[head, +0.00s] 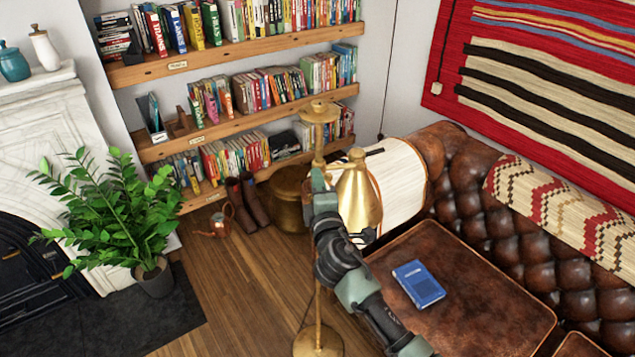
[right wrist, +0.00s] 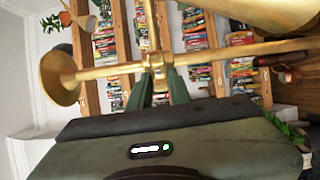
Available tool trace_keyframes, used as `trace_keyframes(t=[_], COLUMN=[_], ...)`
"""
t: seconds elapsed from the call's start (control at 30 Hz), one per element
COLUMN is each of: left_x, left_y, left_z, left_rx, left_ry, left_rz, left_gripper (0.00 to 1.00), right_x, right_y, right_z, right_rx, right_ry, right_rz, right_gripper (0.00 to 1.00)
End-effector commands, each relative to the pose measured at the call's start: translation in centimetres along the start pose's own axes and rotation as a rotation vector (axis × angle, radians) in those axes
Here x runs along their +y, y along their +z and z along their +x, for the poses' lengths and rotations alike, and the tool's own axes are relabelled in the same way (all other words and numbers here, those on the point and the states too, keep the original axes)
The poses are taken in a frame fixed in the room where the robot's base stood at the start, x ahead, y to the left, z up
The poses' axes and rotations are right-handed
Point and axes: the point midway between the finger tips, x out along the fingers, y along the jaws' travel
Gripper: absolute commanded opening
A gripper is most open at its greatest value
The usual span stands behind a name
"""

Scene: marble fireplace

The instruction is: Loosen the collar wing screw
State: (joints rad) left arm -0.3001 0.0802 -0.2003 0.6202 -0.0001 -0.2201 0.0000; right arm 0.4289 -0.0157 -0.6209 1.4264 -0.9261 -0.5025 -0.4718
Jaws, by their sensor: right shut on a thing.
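A brass floor lamp (head: 319,145) stands before the bookcase, with a cone shade (head: 359,195) and a round base (head: 318,342). In the right wrist view its pole (right wrist: 215,55) runs sideways across the picture. The brass collar (right wrist: 153,42) sits on the pole just beyond my fingertips. My right gripper (head: 319,178) is at the pole, beside the shade. In the right wrist view its green fingers (right wrist: 157,72) are shut on a small brass piece at the collar, the wing screw, mostly hidden between them. The turn of the screw cannot be told. My left gripper is not in view.
A brass bin (head: 290,197) and boots (head: 247,204) are behind the lamp. A plant (head: 110,215) stands left.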

Motion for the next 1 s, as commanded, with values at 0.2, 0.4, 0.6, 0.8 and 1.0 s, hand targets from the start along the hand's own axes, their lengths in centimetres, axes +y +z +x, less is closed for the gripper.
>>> trace_keyframes(t=[0.2, 0.4, 0.6, 0.8, 1.0], left_x=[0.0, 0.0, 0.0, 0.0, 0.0], left_y=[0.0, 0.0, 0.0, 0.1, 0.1], left_z=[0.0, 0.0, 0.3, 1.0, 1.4], left_rx=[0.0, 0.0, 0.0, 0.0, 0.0], left_ry=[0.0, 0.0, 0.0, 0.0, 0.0], left_rz=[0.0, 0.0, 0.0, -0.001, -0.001], left_gripper=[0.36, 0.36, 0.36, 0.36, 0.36], right_x=[0.0, 0.0, -0.2, -0.3, -0.1], right_y=[0.0, 0.0, 0.0, -0.1, 0.0], right_z=[0.0, -0.1, -2.1, -5.5, -7.5], right_rx=[0.001, 0.0, 0.001, 0.002, 0.001], right_ry=[0.0, 0.0, 0.001, -0.001, 0.0], right_rz=[-0.002, -0.001, 0.0, 0.001, -0.002], right_gripper=[0.41, 0.41, 0.41, 0.41, 0.41])
